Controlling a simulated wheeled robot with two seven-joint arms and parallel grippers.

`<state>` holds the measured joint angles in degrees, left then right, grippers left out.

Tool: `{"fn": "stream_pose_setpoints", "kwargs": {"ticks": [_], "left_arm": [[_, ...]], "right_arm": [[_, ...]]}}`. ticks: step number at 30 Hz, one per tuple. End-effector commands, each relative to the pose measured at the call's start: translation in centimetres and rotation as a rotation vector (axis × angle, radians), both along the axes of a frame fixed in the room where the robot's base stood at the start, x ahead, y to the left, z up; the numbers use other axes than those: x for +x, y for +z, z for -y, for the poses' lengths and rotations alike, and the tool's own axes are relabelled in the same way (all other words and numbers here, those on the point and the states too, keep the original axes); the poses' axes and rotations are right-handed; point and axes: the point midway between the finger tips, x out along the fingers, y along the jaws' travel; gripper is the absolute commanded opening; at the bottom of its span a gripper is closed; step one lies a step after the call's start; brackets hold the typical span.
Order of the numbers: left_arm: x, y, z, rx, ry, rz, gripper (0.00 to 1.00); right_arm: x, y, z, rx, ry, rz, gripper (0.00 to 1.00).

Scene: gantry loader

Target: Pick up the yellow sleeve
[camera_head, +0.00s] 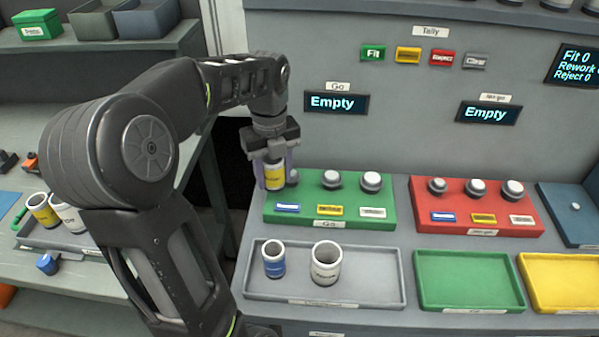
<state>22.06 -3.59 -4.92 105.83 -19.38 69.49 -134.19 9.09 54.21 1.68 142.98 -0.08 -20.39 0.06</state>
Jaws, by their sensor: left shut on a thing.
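My left gripper (273,168) points down at the left end of the green Go plate (271,215). It is shut on a yellow sleeve (275,178), which shows between its fingers with a pale lower band. The sleeve is upright, beside or over the leftmost gauge post; I cannot tell whether it rests on the plate. Another yellow sleeve (41,210) stands at the far left beside a white sleeve (67,213), partly behind my arm. My right gripper is not in view.
A grey tray (375,290) in front holds a blue sleeve (273,259) and a white sleeve (326,264). A red No-go plate (500,200) with several posts stands to the right. A green tray (468,278) and a yellow tray (565,280) are empty. Both screens read Empty.

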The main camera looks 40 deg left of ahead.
Motion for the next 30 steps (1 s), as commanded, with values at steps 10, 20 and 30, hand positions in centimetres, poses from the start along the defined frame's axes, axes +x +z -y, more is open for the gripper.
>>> {"fn": "stream_pose_setpoints", "kwargs": {"ticks": [10, 20, 30], "left_arm": [[-3.4, 0.0, -2.2, 0.000, 0.001, 0.002, 0.00], [-3.7, 0.1, -2.4, 0.001, 0.000, 0.001, 0.00], [-3.7, 0.1, -2.4, 0.001, 0.000, 0.001, 0.00]], "right_arm": [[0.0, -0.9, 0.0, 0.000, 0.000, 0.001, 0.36], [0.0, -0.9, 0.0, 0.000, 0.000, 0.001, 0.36], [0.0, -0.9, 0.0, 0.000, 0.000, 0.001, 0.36]]}}
